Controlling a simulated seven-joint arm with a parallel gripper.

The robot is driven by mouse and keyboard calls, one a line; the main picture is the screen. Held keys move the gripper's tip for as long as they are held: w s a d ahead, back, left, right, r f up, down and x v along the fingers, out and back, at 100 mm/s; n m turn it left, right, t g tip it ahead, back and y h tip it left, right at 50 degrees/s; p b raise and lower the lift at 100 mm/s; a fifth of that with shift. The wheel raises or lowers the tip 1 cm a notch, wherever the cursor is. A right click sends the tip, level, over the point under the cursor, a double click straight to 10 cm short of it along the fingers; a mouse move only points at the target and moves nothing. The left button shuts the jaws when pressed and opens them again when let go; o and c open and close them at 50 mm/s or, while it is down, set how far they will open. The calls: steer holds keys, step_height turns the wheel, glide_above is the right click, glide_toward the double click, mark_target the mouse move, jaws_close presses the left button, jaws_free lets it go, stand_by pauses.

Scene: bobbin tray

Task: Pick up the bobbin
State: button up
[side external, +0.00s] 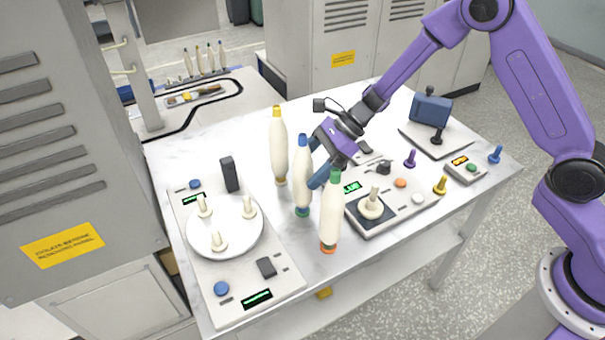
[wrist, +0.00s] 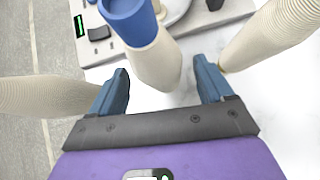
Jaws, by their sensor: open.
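Three cream bobbins stand upright on the white table: one with a yellow top (side external: 278,150), one with a blue top (side external: 302,180) and one with a green top (side external: 331,215). My gripper (side external: 312,163) is open at the blue-topped bobbin, coming from its right. In the wrist view, the blue-topped bobbin (wrist: 158,66) stands between and slightly ahead of the open fingertips (wrist: 161,75), with a gap on each side. A cream bobbin body lies to the left (wrist: 45,95) and another to the right (wrist: 272,38), both cut off by the picture edge.
A panel with a round white plate and pegs (side external: 225,252) lies left of the bobbins. A control box with a peg (side external: 388,212) lies just right of them. Small coloured knobs and a blue device (side external: 431,109) stand farther right. The neighbouring bobbins are close to the fingers.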

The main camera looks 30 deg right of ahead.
steer(key=shift+x, duration=1.5)
steer(key=shift+d+f, duration=0.1)
steer(key=c, duration=1.1)
